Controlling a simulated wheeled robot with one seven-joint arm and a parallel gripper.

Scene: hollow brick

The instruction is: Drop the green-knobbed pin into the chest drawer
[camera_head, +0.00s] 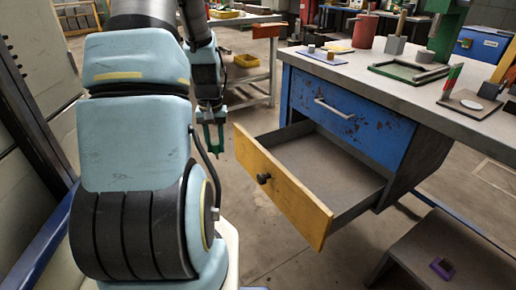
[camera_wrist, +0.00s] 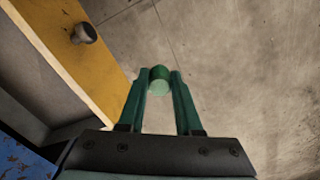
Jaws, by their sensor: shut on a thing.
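The chest drawer (camera_head: 285,190) is pulled open. It has a yellow front with a dark knob, and its grey inside looks empty. My gripper (camera_head: 213,138) hangs left of the yellow front, outside the drawer, over the floor. In the wrist view my gripper (camera_wrist: 158,90) is shut on the green knob of the pin (camera_wrist: 158,78), which sits between the green fingertips. The pin's shaft is hidden. The drawer's yellow front (camera_wrist: 68,50) crosses the left of the wrist view, apart from the fingers.
Above the open drawer is a closed blue drawer (camera_head: 345,115) with a metal handle. The grey bench top (camera_head: 400,88) carries a green frame (camera_head: 412,70), a red cylinder (camera_head: 364,32) and several blocks. A purple square ring (camera_head: 442,267) lies on a low dark stand at lower right.

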